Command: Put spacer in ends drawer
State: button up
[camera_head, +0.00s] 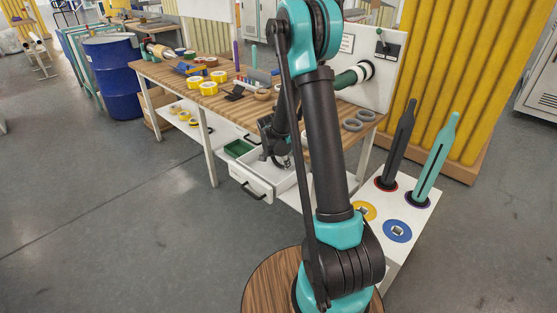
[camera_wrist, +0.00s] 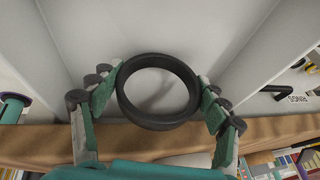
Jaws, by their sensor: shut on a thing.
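The spacer, a dark ring (camera_wrist: 158,124), is between the green-padded fingers of my gripper (camera_wrist: 158,96) in the wrist view. My gripper is shut on it, with a finger on either side. Behind the ring is the pale inside of a drawer (camera_wrist: 200,35), with walls left and right. In the head view my gripper (camera_head: 280,158) is over or inside the open white drawer (camera_head: 248,181) under the bench. I cannot tell whether the ring touches the drawer floor. This drawer's own label is not readable.
The wooden workbench (camera_head: 150,72) carries several yellow tape rolls (camera_head: 207,88) and grey rings (camera_head: 352,125). A green bin (camera_head: 238,148) is beside the open drawer. A white stand (camera_head: 408,215) with posts is right.

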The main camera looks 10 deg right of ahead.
jog(key=shift+f, duration=0.1)
jog(key=o, duration=1.1)
jog(key=v, duration=1.2)
jog(key=s+d+n+y, duration=0.1)
jog(key=s+n, duration=0.4)
jog(key=s, duration=0.9)
jog(key=s+d+f+n+y, duration=0.1)
jog(key=s+n, duration=0.5)
jog(key=s, duration=0.8)
jog(key=shift+d+f, duration=0.3)
jog(key=shift+d, duration=0.5)
jog(key=shift+s, duration=0.1)
